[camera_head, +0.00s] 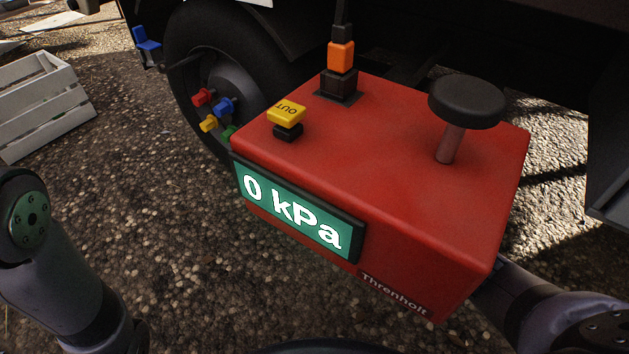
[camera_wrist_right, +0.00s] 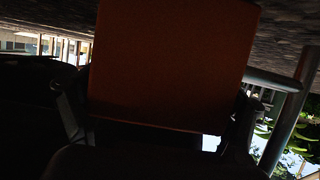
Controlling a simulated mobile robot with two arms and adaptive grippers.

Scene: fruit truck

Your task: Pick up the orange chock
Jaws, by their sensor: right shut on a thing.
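In the right wrist view a dark reddish-orange block, the orange chock (camera_wrist_right: 170,65), fills the middle of the picture. My right gripper (camera_wrist_right: 155,118) is shut on it, with one finger at each side. The block is in deep shadow and its far end runs out of the picture. In the head view the chock and my right gripper are hidden; my right arm passes behind the red box (camera_head: 390,175). My left arm is at the left edge of the head view, but its gripper does not show.
The red box bears a "0 kPa" display (camera_head: 297,210), a yellow button (camera_head: 287,113) and a black knob (camera_head: 466,103). Behind it stands a truck tyre (camera_head: 205,50) with coloured parts by its hub. A white crate (camera_head: 45,105) lies at left. Gravel between looks clear.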

